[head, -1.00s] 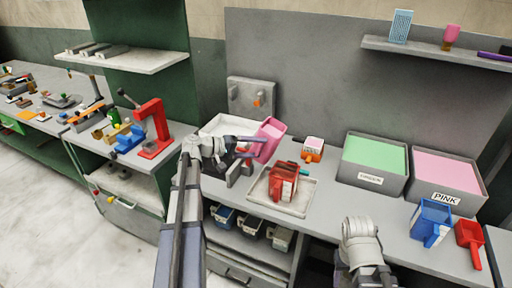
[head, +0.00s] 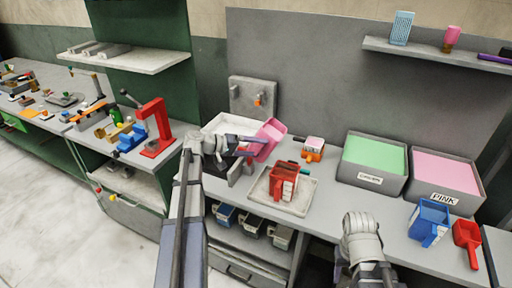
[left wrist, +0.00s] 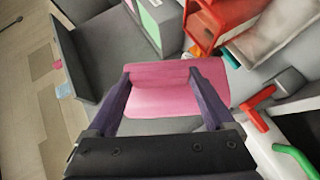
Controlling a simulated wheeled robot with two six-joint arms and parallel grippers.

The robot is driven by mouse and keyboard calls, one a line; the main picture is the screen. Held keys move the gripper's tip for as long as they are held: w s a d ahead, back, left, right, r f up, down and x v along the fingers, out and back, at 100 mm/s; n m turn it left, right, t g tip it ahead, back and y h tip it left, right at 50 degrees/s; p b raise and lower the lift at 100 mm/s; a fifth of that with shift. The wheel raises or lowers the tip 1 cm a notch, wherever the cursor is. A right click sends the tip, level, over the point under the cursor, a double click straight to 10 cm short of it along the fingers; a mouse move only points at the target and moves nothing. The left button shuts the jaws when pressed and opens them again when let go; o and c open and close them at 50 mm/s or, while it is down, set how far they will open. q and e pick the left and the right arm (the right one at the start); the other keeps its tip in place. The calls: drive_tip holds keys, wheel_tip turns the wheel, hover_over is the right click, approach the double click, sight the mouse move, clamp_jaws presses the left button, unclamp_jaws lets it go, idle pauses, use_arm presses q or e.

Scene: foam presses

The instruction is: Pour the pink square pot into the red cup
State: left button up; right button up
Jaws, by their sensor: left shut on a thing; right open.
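The pink square pot (head: 268,140) is held in the air, tilted, behind and a little left of the red cup. My left gripper (head: 246,144) is shut on it. In the left wrist view the pink pot (left wrist: 175,90) sits between the two dark fingers (left wrist: 160,105). Its contents cannot be made out. The red cup (head: 283,184) stands upright on a pale square tray (head: 258,197). A red box-like part, seemingly the cup, shows at the top of the left wrist view (left wrist: 205,28). My right gripper (head: 361,238) is empty over the bench front; its fingertips are hidden.
An orange-and-white pot (head: 313,149) stands behind the tray. Bins labelled green (head: 372,182) and pink (head: 450,198) stand to the right, with a blue container (head: 430,222) and a red scoop (head: 467,236). A white tray (head: 222,124) lies behind my left gripper.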

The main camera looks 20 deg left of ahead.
use_arm(q)
drive_tip(key=shift+a+m+g+y+p, duration=0.25)
drive_tip(key=shift+m+y+p, duration=0.45)
drive_tip(key=shift+y+p, duration=0.65)
drive_tip(key=shift+f+m+y+p, duration=0.35)
drive_tip(key=shift+y+p, duration=0.2)
drive_tip(key=shift+p, duration=0.35)
drive_tip(key=shift+f+m+g+y, duration=0.1)
drive_tip(key=shift+m+g+y, duration=0.15)
drive_tip(key=shift+y, duration=0.05)
drive_tip(key=shift+d+f+m+y+p, duration=0.2)
drive_tip(key=shift+f+m+y+p, duration=0.15)
drive_tip(key=shift+f+m+y, duration=0.35)
drive_tip(key=shift+d+f+y, duration=0.15)
drive_tip(key=shift+y, duration=0.45)
drive_tip(key=shift+d+f+y+b, duration=0.2)
drive_tip(key=shift+f+y+b, duration=0.1)
drive_tip(key=shift+f+y, duration=0.3)
drive_tip(key=shift+d+f+m+y+b, duration=0.2)
drive_tip(key=shift+f+m+y+b, duration=0.1)
drive_tip(key=shift+f+m+y, duration=0.15)
